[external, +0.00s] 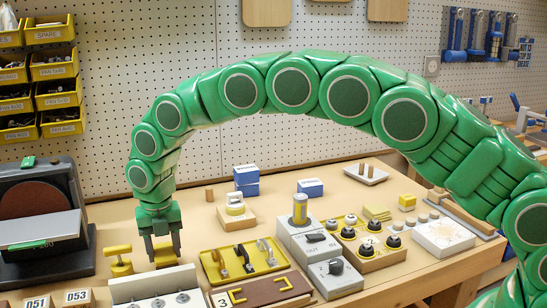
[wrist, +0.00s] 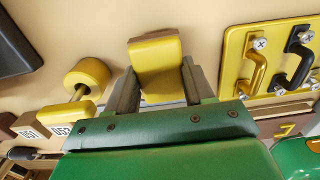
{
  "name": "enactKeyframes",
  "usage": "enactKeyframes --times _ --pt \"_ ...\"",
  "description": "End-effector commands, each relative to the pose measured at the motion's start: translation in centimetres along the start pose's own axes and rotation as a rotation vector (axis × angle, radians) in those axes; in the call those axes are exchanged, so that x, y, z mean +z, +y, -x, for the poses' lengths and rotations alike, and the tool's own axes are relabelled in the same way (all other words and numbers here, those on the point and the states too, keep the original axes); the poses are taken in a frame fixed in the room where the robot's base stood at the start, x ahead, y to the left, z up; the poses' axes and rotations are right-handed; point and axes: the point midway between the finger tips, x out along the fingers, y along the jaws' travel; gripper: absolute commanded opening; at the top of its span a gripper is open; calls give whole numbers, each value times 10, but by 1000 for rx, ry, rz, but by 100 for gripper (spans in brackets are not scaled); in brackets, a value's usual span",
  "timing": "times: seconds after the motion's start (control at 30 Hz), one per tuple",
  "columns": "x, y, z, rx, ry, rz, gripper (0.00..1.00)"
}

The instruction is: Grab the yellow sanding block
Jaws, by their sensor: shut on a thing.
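The yellow sanding block (wrist: 160,75) is between the two grey fingers of my gripper (wrist: 159,82) in the wrist view, with a brown strip along its far edge. My gripper (external: 162,244) is shut on it and points straight down at the left of the bench in the external view. There the block (external: 164,252) shows as a yellow patch between the fingers, low at the bench top. I cannot tell whether it touches the bench or is slightly lifted.
A yellow-knobbed thing (external: 120,262) stands close left of my gripper. A yellow tray with handles (external: 242,262) is close on the right. A grey panel with switches (external: 155,287) is in front. A disc sander (external: 40,215) stands at far left.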

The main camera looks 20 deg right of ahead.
Motion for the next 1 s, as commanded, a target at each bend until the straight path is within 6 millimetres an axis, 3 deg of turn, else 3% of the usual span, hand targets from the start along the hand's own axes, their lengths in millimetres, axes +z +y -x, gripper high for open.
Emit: enactKeyframes --times 0.47,0.73,1.0 --pt "-20 -19 43 -1 0 1 22" --pt "-39 -37 73 -1 1 0 22" --pt "-64 -60 87 0 0 0 22"
